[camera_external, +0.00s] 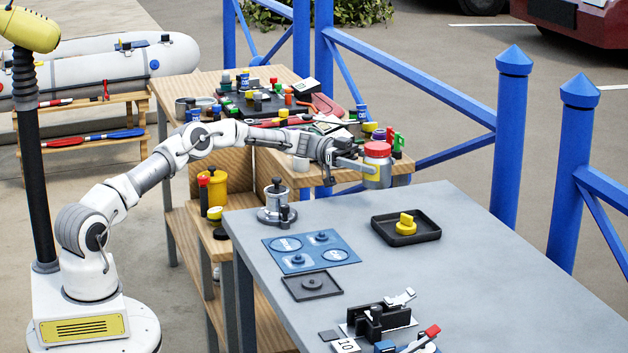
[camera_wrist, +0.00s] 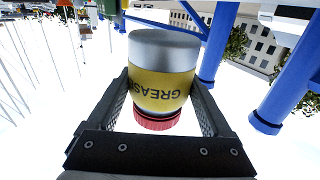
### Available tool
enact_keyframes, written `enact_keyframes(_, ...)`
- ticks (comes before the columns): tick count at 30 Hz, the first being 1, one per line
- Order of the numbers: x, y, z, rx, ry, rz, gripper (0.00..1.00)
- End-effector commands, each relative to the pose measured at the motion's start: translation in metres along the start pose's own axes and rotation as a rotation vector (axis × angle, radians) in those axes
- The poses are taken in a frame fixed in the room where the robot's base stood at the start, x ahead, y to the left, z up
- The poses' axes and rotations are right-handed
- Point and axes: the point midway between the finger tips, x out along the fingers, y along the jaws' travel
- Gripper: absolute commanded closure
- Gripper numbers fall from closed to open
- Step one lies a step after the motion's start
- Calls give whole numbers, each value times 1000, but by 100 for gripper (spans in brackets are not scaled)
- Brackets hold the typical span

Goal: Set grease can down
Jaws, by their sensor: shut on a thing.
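The grease can (camera_external: 377,168) has a red lid, a yellow band and a silver body. My gripper (camera_external: 366,167) is shut on it and holds it in the air beyond the far edge of the grey table (camera_external: 470,240). In the external view the can is upright with its lid on top. In the wrist view the can (camera_wrist: 163,78) sits between the two fingers (camera_wrist: 160,108), with its GREASE label readable upside down and the red lid towards the palm. The can is clear of the tabletop.
On the grey table are a black tray (camera_external: 432,232) with a yellow knob-like part, a blue mat (camera_external: 310,252), a metal pot (camera_external: 275,207) and a black clamp fixture (camera_external: 378,322). The wooden bench (camera_external: 300,178) behind is crowded. Blue railings (camera_external: 512,140) stand beyond. The table's right side is clear.

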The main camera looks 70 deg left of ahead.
Motion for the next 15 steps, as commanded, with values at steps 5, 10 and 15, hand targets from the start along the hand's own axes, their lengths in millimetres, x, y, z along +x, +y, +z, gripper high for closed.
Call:
enact_keyframes(5, -10, -13, 8, 2, 4, -2, 100)
enact_keyframes(10, -15, -19, 13, 2, 3, 0, 100)
enact_keyframes(15, -16, -20, 17, 1, 1, 0, 100)
